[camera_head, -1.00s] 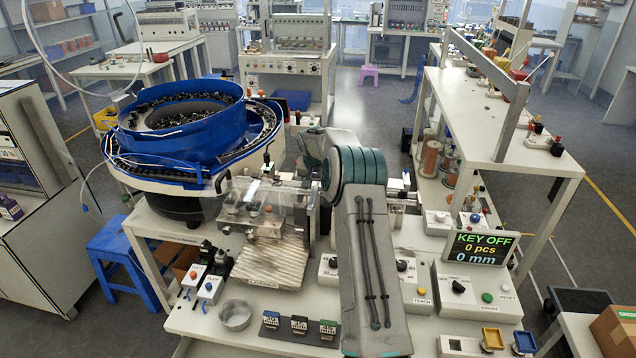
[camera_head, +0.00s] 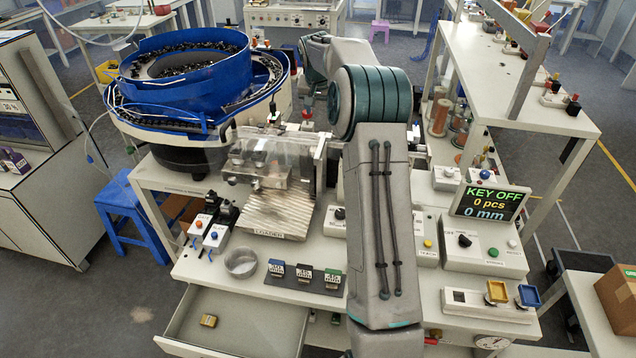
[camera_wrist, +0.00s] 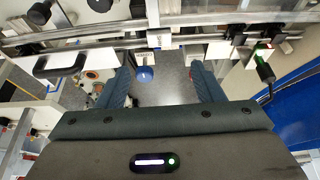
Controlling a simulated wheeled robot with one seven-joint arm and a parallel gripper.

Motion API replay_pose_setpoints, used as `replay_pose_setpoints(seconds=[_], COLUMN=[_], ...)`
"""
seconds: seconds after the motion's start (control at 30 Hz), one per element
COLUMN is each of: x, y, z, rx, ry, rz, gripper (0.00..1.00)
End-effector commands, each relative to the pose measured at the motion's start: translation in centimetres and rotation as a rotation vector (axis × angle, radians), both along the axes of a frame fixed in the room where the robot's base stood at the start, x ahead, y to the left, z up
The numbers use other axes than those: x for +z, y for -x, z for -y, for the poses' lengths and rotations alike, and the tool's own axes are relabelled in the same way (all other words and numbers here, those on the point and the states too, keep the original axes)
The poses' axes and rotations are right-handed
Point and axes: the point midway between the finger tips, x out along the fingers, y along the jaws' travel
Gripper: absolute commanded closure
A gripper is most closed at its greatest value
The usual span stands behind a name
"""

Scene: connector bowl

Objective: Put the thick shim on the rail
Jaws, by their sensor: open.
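I cannot tell for sure which thing is the thick shim. A small brass-coloured block (camera_head: 208,320) lies in the open drawer at the front left of the bench. In the wrist view a metal rail (camera_wrist: 100,47) crosses the top of the picture, beyond my fingertips. I cannot tell whether it is the task's rail. My gripper (camera_wrist: 162,78) is open, with nothing between its fingers. In the head view my arm hides much of the bench middle.
The blue bowl feeder (camera_head: 185,85) fills the back left. The ribbed loader (camera_head: 265,215), a round dish (camera_head: 241,262) and several labelled blocks on a dark mat (camera_head: 305,294) stand in front. The drawer (camera_head: 250,325) juts out. A display (camera_head: 487,203) reads KEY OFF.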

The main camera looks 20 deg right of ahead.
Motion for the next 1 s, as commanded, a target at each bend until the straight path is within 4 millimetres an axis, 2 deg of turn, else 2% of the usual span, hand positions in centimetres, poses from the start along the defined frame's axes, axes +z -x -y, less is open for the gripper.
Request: replay_pose_setpoints(seconds=[0.17, 0.3, 0.53, 0.77, 1.0], x=[3.1, 5.9, 8.6, 9.0, 6.9], y=[2.8, 7.1, 15.7, 25.2, 35.2], z=[-3.4, -7.1, -12.1, -15.8, -18.6], rx=[0.072, 0.153, 0.274, 0.384, 0.492], ry=[0.015, 0.03, 0.043, 0.04, 0.02], rz=[-0.007, -0.023, -0.043, -0.054, -0.057], gripper=[0.39, 0.39, 0.39, 0.39, 0.39])
